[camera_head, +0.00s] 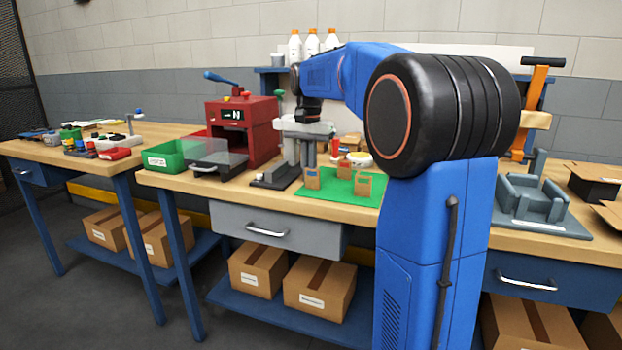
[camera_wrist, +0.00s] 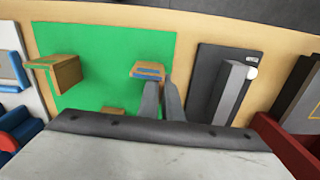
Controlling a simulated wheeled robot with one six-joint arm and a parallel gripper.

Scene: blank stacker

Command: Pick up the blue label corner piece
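The blue label corner piece (camera_wrist: 148,70) is a small cardboard piece with a blue strip along its top, at the green mat's right part in the wrist view. My gripper (camera_wrist: 162,84) points down at it, its fingers a small gap apart. The tips overlap the piece's right end in the picture; I cannot tell whether they touch it. In the head view my gripper (camera_head: 308,163) is above a cardboard piece (camera_head: 312,179) on the mat. A similar piece with a green label (camera_wrist: 66,72) stands at the mat's left, and another piece (camera_wrist: 112,111) is partly hidden by my gripper body.
The green mat (camera_head: 327,203) lies on the wooden bench. A dark-based stand (camera_wrist: 208,75) is beside it, with the red press (camera_head: 247,125) and green bin (camera_head: 166,160) further left. A grey fixture (camera_head: 530,200) is at the right.

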